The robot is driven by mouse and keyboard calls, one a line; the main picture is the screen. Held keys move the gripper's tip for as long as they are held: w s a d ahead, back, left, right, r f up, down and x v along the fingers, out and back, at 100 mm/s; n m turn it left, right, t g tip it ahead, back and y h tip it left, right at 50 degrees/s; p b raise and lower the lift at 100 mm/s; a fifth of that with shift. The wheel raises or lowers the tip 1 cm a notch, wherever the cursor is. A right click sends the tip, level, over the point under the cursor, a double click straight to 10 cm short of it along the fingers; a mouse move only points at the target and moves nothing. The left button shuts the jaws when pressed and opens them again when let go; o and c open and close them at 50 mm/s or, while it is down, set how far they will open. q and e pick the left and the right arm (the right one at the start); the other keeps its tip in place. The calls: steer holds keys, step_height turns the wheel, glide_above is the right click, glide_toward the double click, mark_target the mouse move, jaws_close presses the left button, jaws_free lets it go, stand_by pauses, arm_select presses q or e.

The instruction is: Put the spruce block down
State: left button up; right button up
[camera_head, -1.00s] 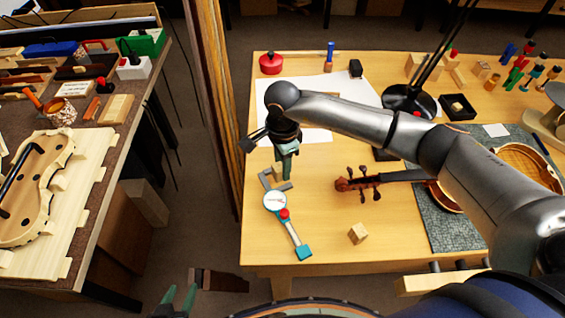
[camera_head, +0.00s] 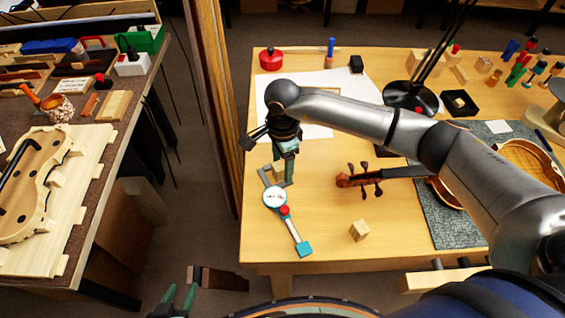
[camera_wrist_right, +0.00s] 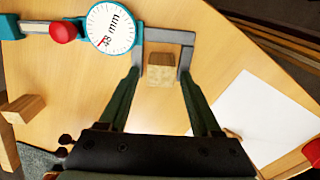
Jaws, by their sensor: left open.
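A small pale wood block (camera_head: 278,171), which I take to be the spruce block, sits on the table between the jaws of a dial caliper (camera_head: 275,198). My right gripper (camera_head: 287,170) is low beside it. In the right wrist view the block (camera_wrist_right: 161,70) lies between the fingertips of the right gripper (camera_wrist_right: 161,76), with gaps on both sides, so the gripper is open. The caliper dial (camera_wrist_right: 110,28) reads about 48 mm there. My left gripper (camera_head: 178,298) is open and empty at the bottom left, away from the table.
Another small wood block (camera_head: 359,231) lies near the front edge. A violin neck and scroll (camera_head: 362,181) lies right of the caliper. White paper (camera_head: 312,128) and a red lidded pot (camera_head: 270,59) are behind. A wooden post (camera_head: 215,110) stands left.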

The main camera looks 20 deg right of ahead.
mark_target(283, 165)
steer(key=shift+r+p, duration=0.65)
steer(key=shift+p, duration=0.05)
step_height(283, 165, up, 12)
steer(key=b, duration=0.1)
steer(key=shift+f, duration=0.1)
stand_by(0.3)
